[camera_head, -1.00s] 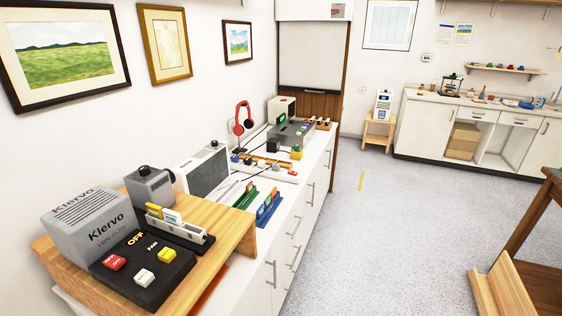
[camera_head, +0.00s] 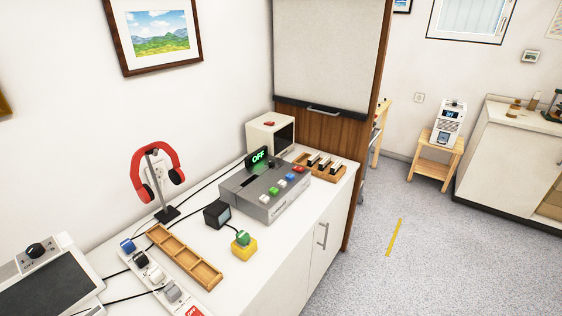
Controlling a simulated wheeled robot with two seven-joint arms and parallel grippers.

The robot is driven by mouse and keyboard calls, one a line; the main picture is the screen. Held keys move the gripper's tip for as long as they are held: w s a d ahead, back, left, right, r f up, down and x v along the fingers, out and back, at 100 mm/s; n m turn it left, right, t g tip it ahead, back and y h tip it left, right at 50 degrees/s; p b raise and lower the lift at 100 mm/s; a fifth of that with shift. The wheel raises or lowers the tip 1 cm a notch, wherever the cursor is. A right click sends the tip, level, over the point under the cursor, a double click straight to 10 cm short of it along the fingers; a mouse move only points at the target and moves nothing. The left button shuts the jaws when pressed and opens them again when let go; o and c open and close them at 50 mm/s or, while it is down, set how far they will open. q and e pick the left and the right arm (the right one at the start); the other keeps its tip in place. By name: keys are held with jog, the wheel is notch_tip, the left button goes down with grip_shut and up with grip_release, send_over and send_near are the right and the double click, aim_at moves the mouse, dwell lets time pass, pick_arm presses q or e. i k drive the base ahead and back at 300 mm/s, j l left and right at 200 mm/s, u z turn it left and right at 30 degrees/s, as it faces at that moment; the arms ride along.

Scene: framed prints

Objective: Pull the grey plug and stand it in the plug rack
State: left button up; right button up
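A white power strip (camera_head: 193,309) lies at the lower left of the counter, with several plugs in it. A grey plug (camera_head: 173,292) sits in the strip near its front end, close to a red label. A white plug (camera_head: 156,273), a dark plug (camera_head: 140,259) and a blue plug (camera_head: 127,246) sit further back along it. A wooden rack with several compartments (camera_head: 184,256), which looks like the plug rack, lies right beside the strip. Its compartments look empty. Neither of my grippers is in view.
Red headphones on a stand (camera_head: 157,180) are behind the rack. Dark cables cross the counter.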

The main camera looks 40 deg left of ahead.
aim_at(172, 293)
jog(key=i, duration=1.5)
jog(key=u, duration=4.2)
